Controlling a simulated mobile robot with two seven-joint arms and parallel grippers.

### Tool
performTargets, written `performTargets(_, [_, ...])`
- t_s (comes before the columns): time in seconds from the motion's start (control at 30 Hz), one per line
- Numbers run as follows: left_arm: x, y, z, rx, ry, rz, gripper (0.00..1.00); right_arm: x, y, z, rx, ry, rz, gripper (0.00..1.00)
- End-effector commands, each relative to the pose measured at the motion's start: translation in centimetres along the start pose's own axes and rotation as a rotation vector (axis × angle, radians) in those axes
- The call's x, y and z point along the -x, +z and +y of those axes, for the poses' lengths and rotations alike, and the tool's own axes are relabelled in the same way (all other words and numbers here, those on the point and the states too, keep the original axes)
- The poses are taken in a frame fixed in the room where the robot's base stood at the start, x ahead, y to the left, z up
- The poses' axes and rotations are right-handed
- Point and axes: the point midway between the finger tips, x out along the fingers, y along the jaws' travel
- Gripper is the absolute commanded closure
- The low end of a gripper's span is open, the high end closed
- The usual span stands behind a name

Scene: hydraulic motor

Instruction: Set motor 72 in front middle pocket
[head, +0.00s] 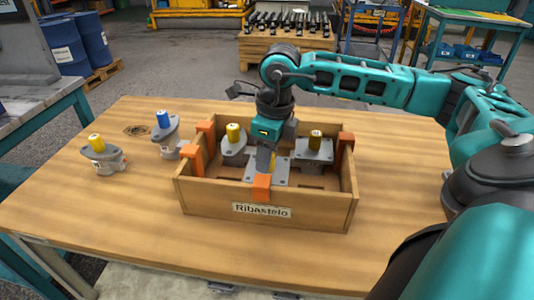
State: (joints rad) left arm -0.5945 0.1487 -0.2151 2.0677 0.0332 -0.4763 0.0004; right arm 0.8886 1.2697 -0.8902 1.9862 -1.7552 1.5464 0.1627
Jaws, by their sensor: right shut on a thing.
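My right gripper (265,158) points down into the wooden crate (225,203), shut on a grey motor (280,175) with a square flange and a yellow shaft. This motor is at the front middle of the crate, close behind the front wall. I cannot tell whether it rests on the crate floor. No number on it is readable. Two more yellow-shafted motors are in the crate, one at the left (232,150) and one at the right (313,153). The left gripper is not in view.
A yellow-shafted motor (101,160) and a blue-shafted motor (164,140) stand on the wooden table (100,220) left of the crate. Orange pieces (262,187) sit on the crate walls. The table's front left is clear. Blue barrels (62,45) stand behind.

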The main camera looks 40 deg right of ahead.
Motion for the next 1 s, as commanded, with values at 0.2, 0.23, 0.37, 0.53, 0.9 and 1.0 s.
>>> performTargets(0.2, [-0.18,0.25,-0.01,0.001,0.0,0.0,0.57,-0.21,0.06,-0.04,0.0,-0.002,-0.005,1.0])
performTargets(0.23, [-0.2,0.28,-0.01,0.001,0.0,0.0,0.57,-0.25,0.05,-0.04,0.0,-0.002,-0.005,1.0])
performTargets(0.37, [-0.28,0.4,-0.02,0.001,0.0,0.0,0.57,-0.42,0.03,-0.04,0.0,-0.002,-0.005,1.0])
performTargets(0.53, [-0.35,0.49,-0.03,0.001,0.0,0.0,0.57,-0.56,0.02,-0.04,0.0,-0.002,-0.005,0.67])
performTargets(0.9, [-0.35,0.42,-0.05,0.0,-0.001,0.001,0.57,-0.65,-0.06,-0.01,0.0,0.0,-0.001,0.39])
performTargets(1.0, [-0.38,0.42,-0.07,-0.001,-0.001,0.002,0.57,-0.82,-0.16,0.04,0.0,0.002,0.004,0.39])
